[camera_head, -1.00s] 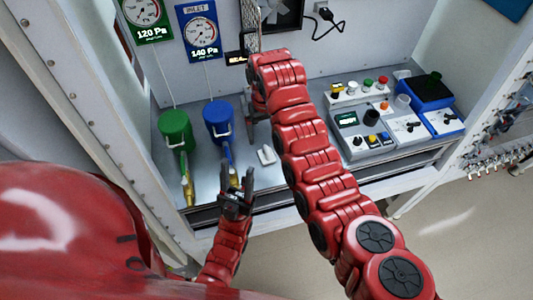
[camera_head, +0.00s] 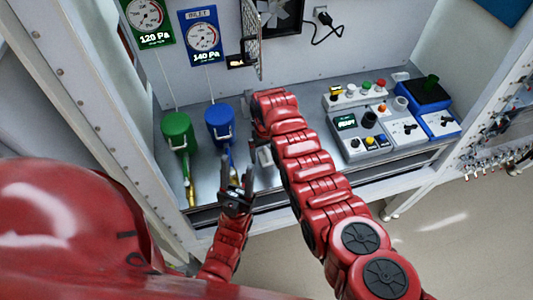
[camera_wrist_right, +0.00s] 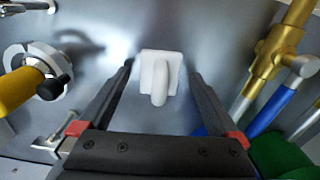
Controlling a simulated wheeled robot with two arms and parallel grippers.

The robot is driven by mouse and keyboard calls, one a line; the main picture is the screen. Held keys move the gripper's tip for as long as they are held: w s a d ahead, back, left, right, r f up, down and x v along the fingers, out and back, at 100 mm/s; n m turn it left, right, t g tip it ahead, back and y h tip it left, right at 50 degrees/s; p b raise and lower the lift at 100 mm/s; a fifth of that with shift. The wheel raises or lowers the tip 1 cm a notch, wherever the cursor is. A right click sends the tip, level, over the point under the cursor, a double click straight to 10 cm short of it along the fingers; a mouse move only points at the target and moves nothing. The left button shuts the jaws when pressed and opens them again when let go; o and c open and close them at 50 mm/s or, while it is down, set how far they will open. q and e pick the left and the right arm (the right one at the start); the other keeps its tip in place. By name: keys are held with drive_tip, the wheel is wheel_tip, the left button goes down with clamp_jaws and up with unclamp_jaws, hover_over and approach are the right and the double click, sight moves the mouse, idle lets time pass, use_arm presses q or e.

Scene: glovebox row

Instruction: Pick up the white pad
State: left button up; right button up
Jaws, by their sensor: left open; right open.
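The white pad (camera_wrist_right: 160,62) is a small white block with a rounded raised grip, lying on the grey metal floor. In the right wrist view it shows between the fingers of my right gripper (camera_wrist_right: 160,74), which are open on either side; I cannot tell how far above it they are. My left gripper (camera_head: 238,176) is open and empty at the front edge, left of the pad.
A green canister (camera_head: 177,131) and a blue canister (camera_head: 219,123), with hoses and brass fittings, stand left of the pad. Control boxes (camera_head: 359,136) stand to the right. A mesh panel (camera_head: 253,45) hangs at the back. Some bare floor surrounds the pad.

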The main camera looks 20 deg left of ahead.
drive_tip(key=shift+f, duration=0.15)
drive_tip(key=c, duration=1.4)
drive_tip(key=shift+c, duration=0.2)
